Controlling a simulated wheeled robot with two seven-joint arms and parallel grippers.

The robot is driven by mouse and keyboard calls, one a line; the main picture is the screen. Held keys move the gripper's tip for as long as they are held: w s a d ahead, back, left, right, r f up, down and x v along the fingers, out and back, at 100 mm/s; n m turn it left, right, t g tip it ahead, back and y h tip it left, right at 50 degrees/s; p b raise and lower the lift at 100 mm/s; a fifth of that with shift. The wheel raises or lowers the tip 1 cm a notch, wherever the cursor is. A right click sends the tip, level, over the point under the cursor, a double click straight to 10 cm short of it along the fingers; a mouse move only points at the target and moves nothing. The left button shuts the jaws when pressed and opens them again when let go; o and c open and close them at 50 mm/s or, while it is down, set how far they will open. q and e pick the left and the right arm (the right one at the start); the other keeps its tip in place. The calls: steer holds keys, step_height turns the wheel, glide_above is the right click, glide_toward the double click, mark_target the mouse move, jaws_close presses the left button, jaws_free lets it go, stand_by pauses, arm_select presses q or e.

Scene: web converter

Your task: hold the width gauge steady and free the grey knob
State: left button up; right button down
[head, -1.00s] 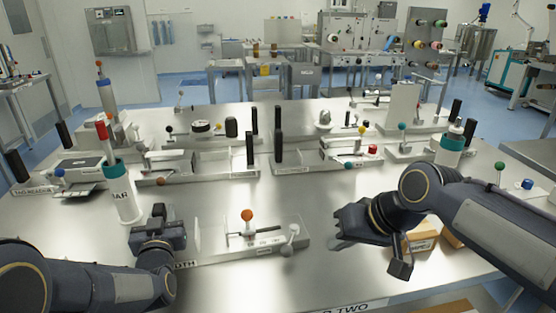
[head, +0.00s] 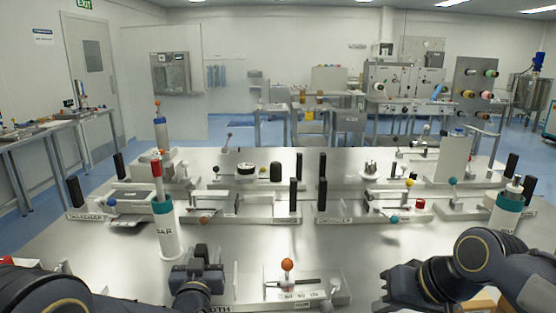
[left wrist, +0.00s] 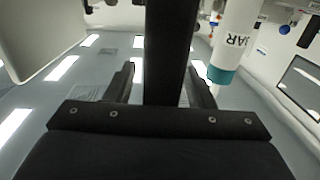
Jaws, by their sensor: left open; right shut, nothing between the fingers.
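The width gauge (head: 313,301) is a low pale metal fixture at the bottom middle of the head view. Its label is partly hidden, reading "DTH". An orange ball (head: 287,264) stands on a short stem above its slotted plate. The grey knob (head: 336,284) sits at its right end, with nothing touching it. My left gripper (head: 197,262) is open just left of the gauge, apart from the orange ball. My right gripper (head: 392,288) is shut and empty, right of the grey knob with a gap between them. The left wrist view shows mostly my own dark gripper parts.
A white cylinder with a teal band (head: 164,228) stands close behind my left gripper; it also shows in the left wrist view (left wrist: 234,42). Several fixtures with black posts (head: 322,200) line the table behind the gauge. Bare tabletop lies between.

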arm_select(q)
steer(key=s+d, duration=0.1)
steer(key=s, duration=1.1)
steer(key=s+a+f+g+h+p, duration=0.1)
steer(key=s+a+g+h, duration=0.1)
steer(key=s+g, duration=0.4)
steer(key=s+a+f+n+g+h+p, duration=0.1)
steer(key=s+g, duration=0.5)
steer(key=s, duration=1)
steer(key=shift+s+a+f+h+p, duration=0.15)
steer(key=shift+s+a+h+p, duration=0.25)
steer(key=shift+h, duration=0.6)
arm_select(e)
steer(key=s+d+f, duration=0.1)
steer(key=s+f, duration=0.2)
steer(key=s, duration=0.5)
steer(key=s+d+f+m, duration=0.1)
steer(key=s+f, duration=0.3)
steer(key=s, duration=0.4)
steer(key=shift+t+h, duration=0.3)
steer(key=shift+h, duration=0.1)
